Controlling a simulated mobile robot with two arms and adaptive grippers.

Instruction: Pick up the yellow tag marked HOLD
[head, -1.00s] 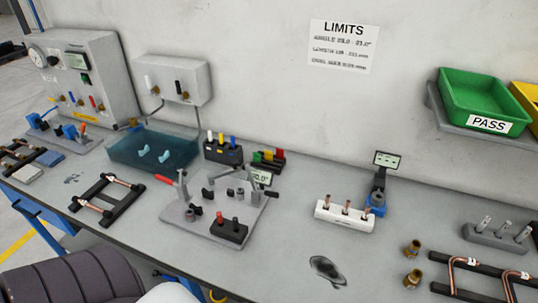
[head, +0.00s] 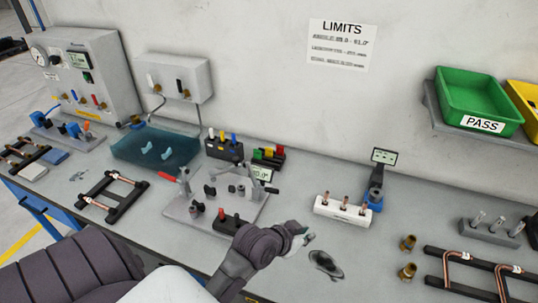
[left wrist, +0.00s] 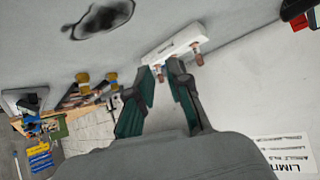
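A small dark rack at the back of the bench holds green, yellow and red tags. The yellow tag (head: 269,153) is in the middle of it; its lettering is too small to read. My left gripper (head: 303,236) is in front of the rack and to its right, over the bench and well apart from the tag. In the left wrist view my left gripper (left wrist: 164,72) has its two fingers apart with nothing between them. The tag cannot be made out there. My right gripper is not in view.
A fixture plate (head: 180,209) with clamps stands between my left arm and the rack. A white block (head: 342,210) with copper pieces is to the right. A dark patch (head: 325,263) and brass fittings (head: 407,243) lie near. A handle holder (head: 221,149) stands left of the rack.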

